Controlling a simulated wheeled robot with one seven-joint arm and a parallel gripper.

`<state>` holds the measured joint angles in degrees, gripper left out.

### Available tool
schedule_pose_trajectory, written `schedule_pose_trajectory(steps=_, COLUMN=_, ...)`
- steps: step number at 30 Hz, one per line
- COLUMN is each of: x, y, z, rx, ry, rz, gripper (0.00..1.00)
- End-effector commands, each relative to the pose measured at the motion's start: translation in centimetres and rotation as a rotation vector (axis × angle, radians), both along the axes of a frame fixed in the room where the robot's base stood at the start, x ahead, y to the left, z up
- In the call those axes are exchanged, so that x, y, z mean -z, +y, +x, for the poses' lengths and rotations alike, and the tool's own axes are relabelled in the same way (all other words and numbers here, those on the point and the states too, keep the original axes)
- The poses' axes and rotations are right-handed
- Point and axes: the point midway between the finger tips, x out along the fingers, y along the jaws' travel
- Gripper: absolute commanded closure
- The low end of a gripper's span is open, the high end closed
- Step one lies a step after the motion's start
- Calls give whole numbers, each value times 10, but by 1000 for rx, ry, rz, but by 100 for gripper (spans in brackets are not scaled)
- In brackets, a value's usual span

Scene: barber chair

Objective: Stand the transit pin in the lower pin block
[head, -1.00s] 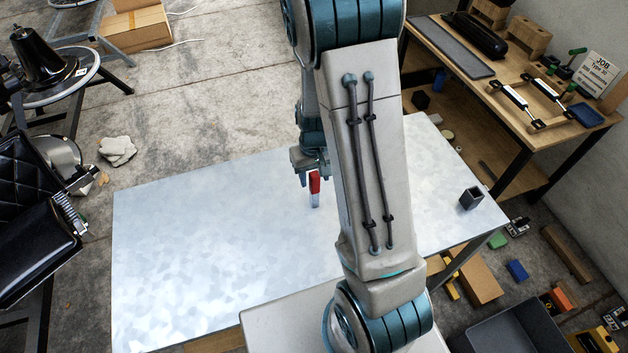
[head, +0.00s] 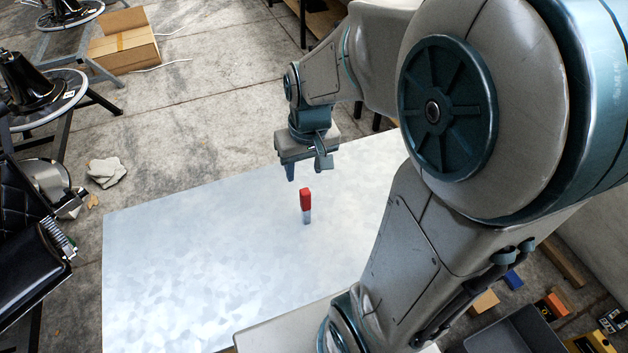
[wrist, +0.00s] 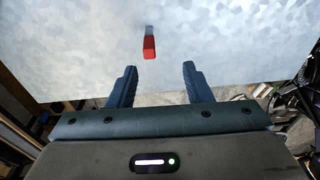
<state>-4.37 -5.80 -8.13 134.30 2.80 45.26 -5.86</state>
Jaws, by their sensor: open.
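The transit pin (head: 306,206), red on top and grey below, appears to stand upright on the bare metal table (head: 200,240). It also shows in the wrist view (wrist: 149,46), ahead of the fingertips, with its red end nearer to me. My gripper (head: 307,170) is open and empty, up and behind the pin in the head view and apart from it. In the wrist view the two fingers (wrist: 159,70) are spread, and the pin lies slightly left of the middle between them. The lower pin block cannot be made out now; my arm covers the table's right side.
The table around the pin is clear. A black padded chair part (head: 30,235) with a spring is left of the table. A cardboard box (head: 124,50) and crumpled cloth (head: 106,172) lie on the floor. A grey bin (head: 515,330) stands at the lower right.

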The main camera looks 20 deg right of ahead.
Motion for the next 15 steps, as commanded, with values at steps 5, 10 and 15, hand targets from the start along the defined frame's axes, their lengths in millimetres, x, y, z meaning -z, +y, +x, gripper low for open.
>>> schedule_pose_trajectory(steps=5, x=-33, y=7, z=-41, rx=-3, ry=-75, rz=-5, gripper=55)
schedule_pose_trajectory(steps=10, x=-50, y=11, z=-72, rx=-1, ry=-126, rz=-23, gripper=55)
schedule_pose_trajectory(steps=15, x=-55, y=14, z=-88, rx=1, ry=-150, rz=-39, gripper=55)
